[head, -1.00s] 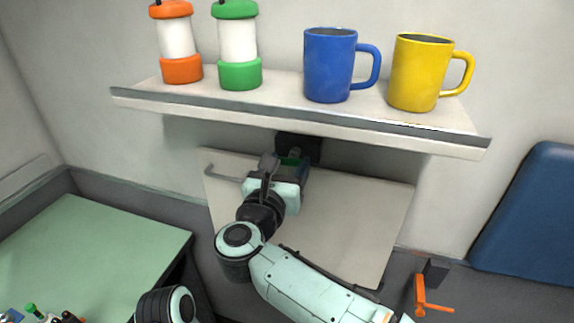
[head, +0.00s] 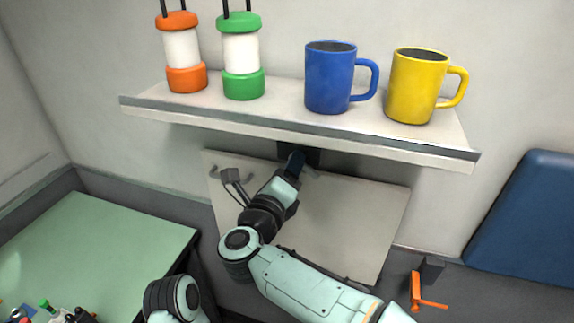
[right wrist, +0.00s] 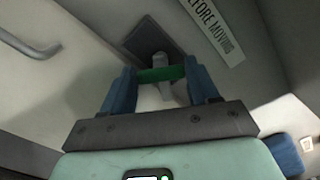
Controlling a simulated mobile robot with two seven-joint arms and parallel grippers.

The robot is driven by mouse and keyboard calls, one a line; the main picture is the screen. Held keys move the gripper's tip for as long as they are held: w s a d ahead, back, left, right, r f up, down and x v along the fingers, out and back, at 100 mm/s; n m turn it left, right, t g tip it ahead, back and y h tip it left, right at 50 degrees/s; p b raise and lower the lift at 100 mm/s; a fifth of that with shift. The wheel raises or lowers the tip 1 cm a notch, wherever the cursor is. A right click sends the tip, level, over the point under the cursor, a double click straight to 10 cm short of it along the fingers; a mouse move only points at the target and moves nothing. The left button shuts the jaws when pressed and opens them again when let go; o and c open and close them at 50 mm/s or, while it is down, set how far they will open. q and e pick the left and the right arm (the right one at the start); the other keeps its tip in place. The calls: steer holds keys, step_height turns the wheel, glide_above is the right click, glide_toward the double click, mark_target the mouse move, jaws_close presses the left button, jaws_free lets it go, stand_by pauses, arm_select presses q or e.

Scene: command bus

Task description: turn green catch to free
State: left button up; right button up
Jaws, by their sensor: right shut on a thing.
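The green catch (right wrist: 147,75) shows in the right wrist view as a green bar on a grey pivot, in front of a dark plate (right wrist: 150,42). My right gripper (right wrist: 160,85) is shut on the green bar, with one blue finger on each side of it. In the head view my right gripper (head: 294,161) reaches up to the top edge of the pale panel, under the shelf, and looks rolled over. The catch is hidden behind the gripper there. My left gripper is not in view.
The shelf (head: 300,122) juts out just above my gripper. It carries orange and green lanterns, a blue mug (head: 330,78) and a yellow mug (head: 416,86). The pale panel (head: 350,215) hangs below. An orange handle (head: 417,290) is at lower right, a green table (head: 95,245) at left.

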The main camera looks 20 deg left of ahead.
steer(key=shift+f+n+p, duration=0.2)
steer(key=shift+n+p, duration=1.3)
steer(key=shift+n, duration=1.9)
steer(key=o, duration=1.1)
steer(key=shift+c, duration=0.2)
steer(key=shift+s, duration=0.1)
steer(key=s+b, duration=0.2)
steer(key=s, duration=1.1)
steer(key=shift+s+a+b, duration=0.15)
steer(key=shift+a+b, duration=0.1)
steer(key=shift+b, duration=0.05)
